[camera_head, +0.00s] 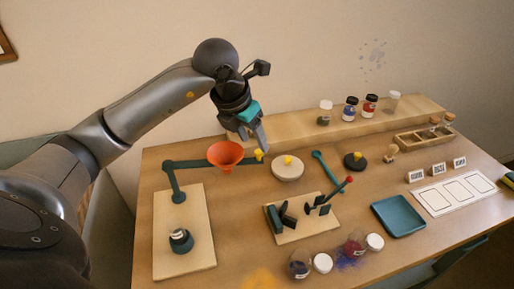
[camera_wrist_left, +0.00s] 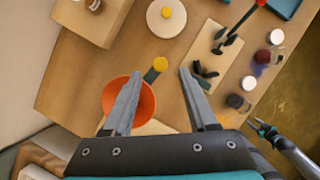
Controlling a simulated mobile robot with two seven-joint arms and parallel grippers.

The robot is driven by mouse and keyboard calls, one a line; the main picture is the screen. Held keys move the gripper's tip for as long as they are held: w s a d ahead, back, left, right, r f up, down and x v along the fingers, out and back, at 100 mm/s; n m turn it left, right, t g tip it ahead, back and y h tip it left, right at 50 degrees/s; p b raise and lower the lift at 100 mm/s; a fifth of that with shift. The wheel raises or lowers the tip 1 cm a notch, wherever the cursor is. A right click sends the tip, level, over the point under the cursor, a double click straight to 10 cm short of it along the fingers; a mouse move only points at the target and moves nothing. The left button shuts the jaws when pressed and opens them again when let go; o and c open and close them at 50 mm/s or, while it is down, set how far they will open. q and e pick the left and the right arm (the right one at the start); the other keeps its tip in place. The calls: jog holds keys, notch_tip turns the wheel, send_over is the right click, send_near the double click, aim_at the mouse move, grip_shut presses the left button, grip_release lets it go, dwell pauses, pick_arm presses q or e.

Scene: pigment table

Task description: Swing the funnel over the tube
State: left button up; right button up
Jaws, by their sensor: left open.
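The orange funnel (camera_head: 226,154) sits on a teal swing arm (camera_head: 190,164) that reaches right from a post (camera_head: 178,187) on a wooden board. A yellow knob (camera_head: 259,155) is at the arm's free end. A dark, teal-topped holder with a pale label (camera_head: 181,241) stands on the near part of the board; I cannot tell whether it is the tube. My left gripper (camera_head: 255,144) is open above the knob. In the left wrist view the knob (camera_wrist_left: 160,64) shows between its fingertips, with the funnel (camera_wrist_left: 128,103) partly behind one finger.
A pale disc (camera_head: 287,167) with a yellow knob stands right of my left gripper. A stand (camera_head: 300,228) with a red-tipped lever is nearer. Jars (camera_head: 299,265) and spilled powder lie near the front edge. A teal tray (camera_head: 399,216) is at the right; a shelf (camera_head: 290,127) runs behind.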

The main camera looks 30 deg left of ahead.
aim_at(259, 151)
pick_arm(q)
jog(key=shift+x, duration=2.05)
jog(key=shift+c, duration=0.2)
grip_shut()
jog(key=shift+r, duration=0.1)
